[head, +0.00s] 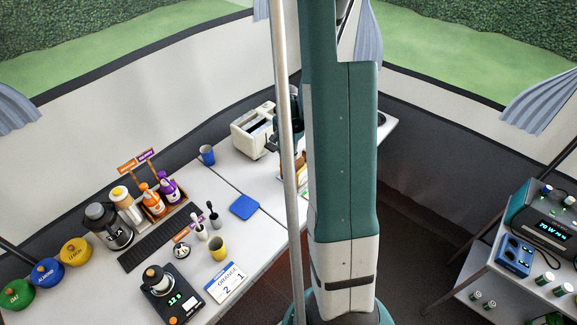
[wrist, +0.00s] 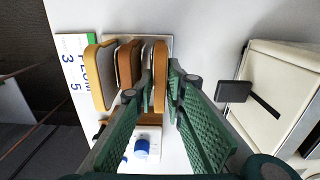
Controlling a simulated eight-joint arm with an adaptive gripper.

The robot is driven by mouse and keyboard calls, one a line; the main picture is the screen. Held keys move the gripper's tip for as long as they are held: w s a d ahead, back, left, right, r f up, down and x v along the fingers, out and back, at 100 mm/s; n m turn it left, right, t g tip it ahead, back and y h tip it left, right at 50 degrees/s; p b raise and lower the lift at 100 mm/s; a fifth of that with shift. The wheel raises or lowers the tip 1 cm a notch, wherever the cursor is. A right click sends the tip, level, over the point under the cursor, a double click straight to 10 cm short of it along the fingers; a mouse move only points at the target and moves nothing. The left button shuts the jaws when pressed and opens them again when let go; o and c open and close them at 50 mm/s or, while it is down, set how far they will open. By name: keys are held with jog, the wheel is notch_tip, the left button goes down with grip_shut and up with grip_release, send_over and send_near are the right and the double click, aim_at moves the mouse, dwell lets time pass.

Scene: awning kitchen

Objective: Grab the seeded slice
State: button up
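In the wrist view, several bread slices stand on edge in a row. A pale slice with a tan crust (wrist: 101,76) is at the left, a darker brown slice (wrist: 126,64) is beside it, and a tan-crusted slice (wrist: 160,72) is at the right. I cannot make out seeds, so I cannot tell which is the seeded slice. My gripper (wrist: 161,70) is open, with its green fingers on either side of the right-hand slice and narrow gaps visible. In the head view my arm hides most of the slices and the gripper.
A cream toaster (wrist: 275,92) with a dark lever stands right of the slices; it also shows in the head view (head: 252,130). A green-edged card (wrist: 76,72) lies to the left. A white item with a blue knob (wrist: 141,147) is below. Bottles, jars and cups (head: 219,248) fill the counter's left.

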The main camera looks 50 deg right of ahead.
dwell(0.6)
jog(key=c, duration=0.4)
jog(key=shift+o, duration=0.2)
jog(key=shift+r, duration=0.15)
jog(key=shift+r+p, duration=0.55)
jog(key=shift+r, duration=4.25)
